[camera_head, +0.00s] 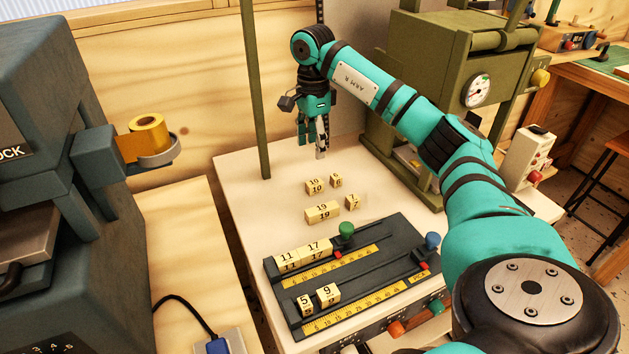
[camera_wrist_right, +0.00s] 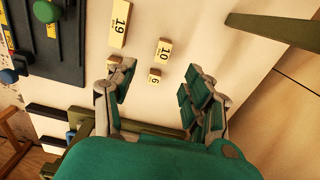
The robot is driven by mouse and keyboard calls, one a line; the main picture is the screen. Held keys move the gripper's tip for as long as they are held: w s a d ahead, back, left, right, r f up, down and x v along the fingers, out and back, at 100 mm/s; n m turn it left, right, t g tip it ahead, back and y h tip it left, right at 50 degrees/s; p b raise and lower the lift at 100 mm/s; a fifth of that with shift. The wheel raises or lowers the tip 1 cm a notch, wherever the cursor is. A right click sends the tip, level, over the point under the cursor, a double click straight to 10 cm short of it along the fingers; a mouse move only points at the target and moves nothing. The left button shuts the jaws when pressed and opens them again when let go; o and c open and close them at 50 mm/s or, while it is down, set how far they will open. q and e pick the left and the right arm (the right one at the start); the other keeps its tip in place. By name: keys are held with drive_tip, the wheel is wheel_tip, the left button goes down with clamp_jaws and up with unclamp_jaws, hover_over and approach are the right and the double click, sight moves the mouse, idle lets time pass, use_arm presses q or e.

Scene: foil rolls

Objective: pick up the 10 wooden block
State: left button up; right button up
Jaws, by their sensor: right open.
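The 10 wooden block (camera_head: 315,186) is a small pale yellow block lying on the white tabletop behind the 19 block. It also shows in the right wrist view (camera_wrist_right: 163,51), ahead of the fingers. My right gripper (camera_head: 313,150) hangs above the table behind the 10 block, fingers pointing down. In the right wrist view the right gripper (camera_wrist_right: 160,92) has its fingers spread wide with nothing between them. The 6 block (camera_head: 336,180) sits close to the right of the 10 block. My left gripper is in neither view.
The 19 block (camera_head: 322,211) and the 7 block (camera_head: 352,202) lie in front. A dark rack (camera_head: 350,272) with yellow scales holds 11, 17, 5 and 9 blocks. A green post (camera_head: 256,90) stands left; a green machine (camera_head: 440,60) with a gauge stands right.

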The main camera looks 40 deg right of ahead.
hover_over(313, 183)
drive_tip(key=f, duration=0.7)
drive_tip(key=shift+s+a, duration=0.2)
drive_tip(key=shift+s, duration=0.1)
drive_tip(key=shift+w+d+f+p, duration=0.1)
drive_tip(key=shift+f+p, duration=0.05)
drive_tip(key=shift+f, duration=0.75)
drive_tip(key=shift+w+d+f+p, duration=0.1)
drive_tip(key=shift+w+f, duration=0.05)
drive_tip(key=shift+f, duration=0.8)
drive_tip(key=shift+w+d+f+p, duration=0.1)
drive_tip(key=shift+f+p, duration=0.05)
drive_tip(key=shift+f, duration=0.75)
drive_tip(key=c, duration=1)
